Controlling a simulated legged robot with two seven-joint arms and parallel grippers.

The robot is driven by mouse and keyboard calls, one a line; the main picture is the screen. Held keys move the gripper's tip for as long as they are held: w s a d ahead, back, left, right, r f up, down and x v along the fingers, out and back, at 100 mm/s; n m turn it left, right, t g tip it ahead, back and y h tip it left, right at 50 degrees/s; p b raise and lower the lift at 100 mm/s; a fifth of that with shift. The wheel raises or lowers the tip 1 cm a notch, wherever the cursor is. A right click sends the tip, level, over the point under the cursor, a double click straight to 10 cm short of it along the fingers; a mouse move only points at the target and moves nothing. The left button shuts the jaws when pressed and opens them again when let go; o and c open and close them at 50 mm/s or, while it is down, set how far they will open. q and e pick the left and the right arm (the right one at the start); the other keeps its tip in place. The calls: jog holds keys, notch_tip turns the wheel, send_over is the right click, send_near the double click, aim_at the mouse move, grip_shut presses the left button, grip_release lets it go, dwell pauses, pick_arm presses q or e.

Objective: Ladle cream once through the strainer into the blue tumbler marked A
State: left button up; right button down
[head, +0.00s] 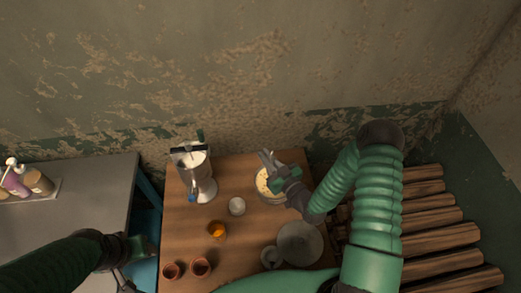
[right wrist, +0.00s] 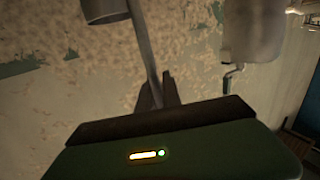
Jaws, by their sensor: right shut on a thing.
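My right gripper (head: 278,174) is above the rim of a round pot (head: 264,188) with pale yellow cream in it. It is shut on the ladle; the ladle's thin metal handle (right wrist: 143,50) and round cup (right wrist: 105,9) show in the right wrist view. A small blue thing (head: 192,194), perhaps the blue tumbler, is at the front of a metal machine (head: 200,172); no letter is readable. I cannot make out the strainer for certain. My left gripper (head: 124,281) is low at the left, too dark to tell its state.
On the wooden table (head: 180,235) stand a small white cup (head: 237,206), an orange cup (head: 217,230), brown cups (head: 200,267), a grey bowl (head: 300,243) and a grey mug (head: 271,257). Bottles (head: 38,182) are on the grey counter (head: 90,190). Logs (head: 430,215) lie at right.

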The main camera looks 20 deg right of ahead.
jog(key=shift+s+d+f+b, duration=0.2)
jog(key=shift+s+f+b, duration=0.25)
jog(key=shift+f+b, duration=0.15)
jog(key=f+b, duration=0.7)
jog(key=f, duration=0.2)
jog(key=shift+w+f, duration=0.1)
jog(key=shift+w, duration=0.1)
pick_arm(q)
jog(key=s+x, duration=0.2)
jog(key=x, duration=0.6)
jog(key=shift+s+d+f, duration=0.25)
jog(key=shift+s+f, duration=0.05)
jog(key=shift+f, duration=0.05)
jog(key=shift+r, duration=0.15)
pick_arm(e)
jog(key=shift+r, duration=0.2)
